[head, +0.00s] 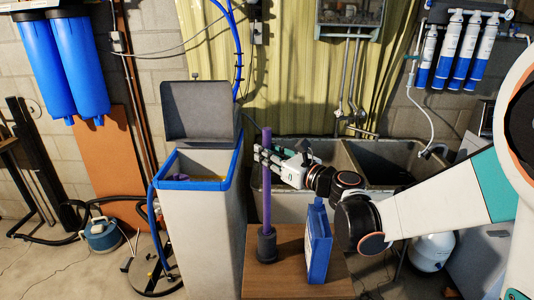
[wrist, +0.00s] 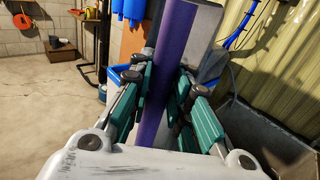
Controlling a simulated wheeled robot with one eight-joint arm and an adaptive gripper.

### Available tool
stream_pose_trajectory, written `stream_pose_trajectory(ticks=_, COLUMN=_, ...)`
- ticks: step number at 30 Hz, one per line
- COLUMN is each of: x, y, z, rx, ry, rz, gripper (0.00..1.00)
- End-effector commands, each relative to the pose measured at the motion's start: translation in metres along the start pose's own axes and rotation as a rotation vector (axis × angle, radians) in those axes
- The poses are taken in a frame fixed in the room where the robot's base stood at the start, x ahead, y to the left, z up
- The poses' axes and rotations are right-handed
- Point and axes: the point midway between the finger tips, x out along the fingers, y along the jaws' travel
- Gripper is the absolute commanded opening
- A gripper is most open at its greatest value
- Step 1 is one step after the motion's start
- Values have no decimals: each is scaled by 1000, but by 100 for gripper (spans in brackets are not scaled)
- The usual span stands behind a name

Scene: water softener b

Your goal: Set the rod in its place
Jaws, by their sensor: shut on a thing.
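A long purple rod (head: 267,200) stands upright, its lower end in a dark round holder (head: 266,246) on a small wooden table (head: 290,245). My gripper (head: 262,157) is shut on the upper part of the rod, coming from the right. In the wrist view the purple rod (wrist: 163,80) runs between the green finger pads of my gripper (wrist: 162,85). A tall pale softener cabinet (head: 197,235) with a blue rim stands left of the rod. Its dark lid (head: 202,110) is raised. A small purple part (head: 181,177) shows inside its opening; most of the inside is hidden.
A blue box (head: 318,245) stands on the table right of the rod, under my arm. Grey sinks (head: 335,155) stand behind. Blue filter housings (head: 75,65) hang at the left, and a blue hose (head: 236,50) runs down behind the cabinet.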

Motion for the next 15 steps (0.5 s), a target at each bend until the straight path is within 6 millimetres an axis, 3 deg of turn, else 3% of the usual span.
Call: stream_pose_trajectory(ticks=15, x=0, y=0, z=-15, rx=0, ry=0, rz=0, gripper=0)
